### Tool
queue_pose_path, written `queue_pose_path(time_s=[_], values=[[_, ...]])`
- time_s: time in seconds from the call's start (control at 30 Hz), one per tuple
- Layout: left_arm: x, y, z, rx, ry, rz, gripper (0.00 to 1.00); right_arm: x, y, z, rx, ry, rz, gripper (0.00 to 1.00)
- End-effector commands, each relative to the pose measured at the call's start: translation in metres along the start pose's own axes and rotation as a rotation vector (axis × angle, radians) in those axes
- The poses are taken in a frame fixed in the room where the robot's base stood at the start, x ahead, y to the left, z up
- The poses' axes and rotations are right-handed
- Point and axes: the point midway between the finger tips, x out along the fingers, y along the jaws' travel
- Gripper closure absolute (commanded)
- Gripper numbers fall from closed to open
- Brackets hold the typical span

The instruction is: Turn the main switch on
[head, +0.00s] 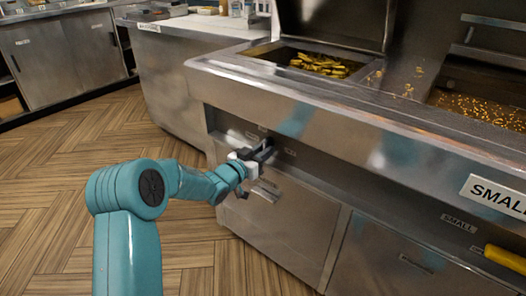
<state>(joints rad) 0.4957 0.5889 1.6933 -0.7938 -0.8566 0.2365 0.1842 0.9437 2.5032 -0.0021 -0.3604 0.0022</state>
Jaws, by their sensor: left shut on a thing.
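My left gripper (264,153) is at the recessed front panel of the steel frying range (330,124), near its left end. Its jaws are shut on a small dark part there, which I take to be the main switch. The fingers hide most of that part, and I cannot tell its position. Small labels, too small to read, sit on the panel beside the gripper. My right gripper is not in view.
Fry baskets or pans with yellow fries (325,64) are on top of the range. A yellow handle (505,258) sticks out at the lower right. Steel cabinets (62,52) stand at the back left. The wooden floor (60,170) at left is clear.

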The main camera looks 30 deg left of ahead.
Motion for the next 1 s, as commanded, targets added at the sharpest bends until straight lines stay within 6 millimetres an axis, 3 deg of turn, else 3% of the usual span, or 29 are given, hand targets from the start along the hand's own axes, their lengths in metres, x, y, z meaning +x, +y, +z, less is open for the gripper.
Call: queue_pose_path(time_s=[0.07,0.1,0.17,0.57,0.67,1.0], values=[[0.000,0.000,0.001,-0.005,-0.003,-0.001,1.00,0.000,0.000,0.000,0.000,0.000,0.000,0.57],[0.000,0.000,0.001,-0.005,-0.003,-0.001,0.70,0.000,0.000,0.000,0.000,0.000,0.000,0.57],[0.000,0.000,0.001,-0.004,-0.003,-0.001,0.51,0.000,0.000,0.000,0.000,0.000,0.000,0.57],[-0.009,-0.001,0.000,-0.002,-0.003,-0.002,0.51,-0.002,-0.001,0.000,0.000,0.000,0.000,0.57],[-0.026,-0.001,-0.002,-0.001,-0.003,-0.003,0.51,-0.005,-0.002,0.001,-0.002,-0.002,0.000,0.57],[-0.115,-0.001,-0.001,-0.003,-0.004,-0.004,0.51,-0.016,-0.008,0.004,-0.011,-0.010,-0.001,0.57]])
